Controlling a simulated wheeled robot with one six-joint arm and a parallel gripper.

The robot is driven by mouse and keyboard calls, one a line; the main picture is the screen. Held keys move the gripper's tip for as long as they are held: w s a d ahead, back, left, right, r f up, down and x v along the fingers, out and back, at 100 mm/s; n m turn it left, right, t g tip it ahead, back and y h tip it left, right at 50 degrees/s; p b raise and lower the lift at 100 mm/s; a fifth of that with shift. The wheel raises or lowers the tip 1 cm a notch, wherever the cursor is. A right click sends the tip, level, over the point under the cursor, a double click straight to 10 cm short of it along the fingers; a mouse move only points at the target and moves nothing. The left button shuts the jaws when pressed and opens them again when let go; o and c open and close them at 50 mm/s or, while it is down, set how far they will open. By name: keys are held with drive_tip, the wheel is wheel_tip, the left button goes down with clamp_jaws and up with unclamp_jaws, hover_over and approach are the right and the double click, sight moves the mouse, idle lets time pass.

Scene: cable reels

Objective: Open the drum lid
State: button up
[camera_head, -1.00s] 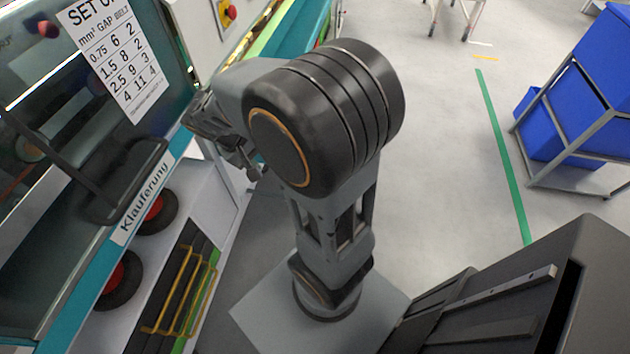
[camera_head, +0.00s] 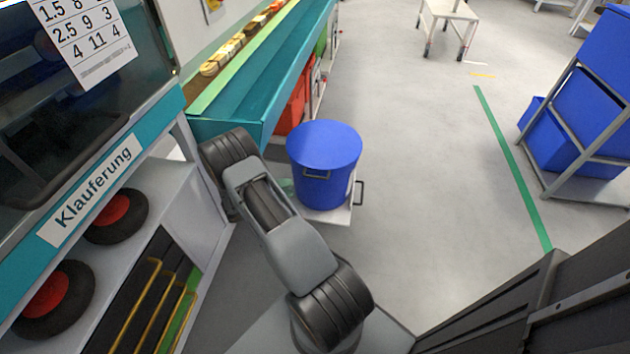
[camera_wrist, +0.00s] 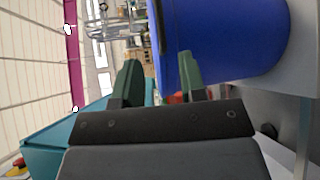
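The blue drum (camera_head: 325,190) stands upright on a low white platform in the head view. Its flat blue lid (camera_head: 323,143) sits on top, closed, with a small dark handle (camera_head: 318,174) at the near side of the rim. In the wrist view the drum (camera_wrist: 235,40) appears turned sideways, filling the upper right. My gripper (camera_wrist: 158,72) shows there with two green fingers apart and nothing between them. The right finger overlaps the drum in the picture; I cannot tell whether it touches. In the head view my gripper is mostly hidden behind my arm, left of the drum.
A white platform (camera_head: 335,212) with a dark handle bears the drum. A teal conveyor bench (camera_head: 260,85) with orange-red bins (camera_head: 291,108) stands behind it. A machine with reels (camera_head: 115,215) is at left. A rack of blue bins (camera_head: 590,105) is at right; open floor lies between.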

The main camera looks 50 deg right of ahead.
sight(315, 177)
drive_tip(key=b+x, duration=0.1)
drive_tip(key=x, duration=1.1)
clamp_jaws()
idle(0.3)
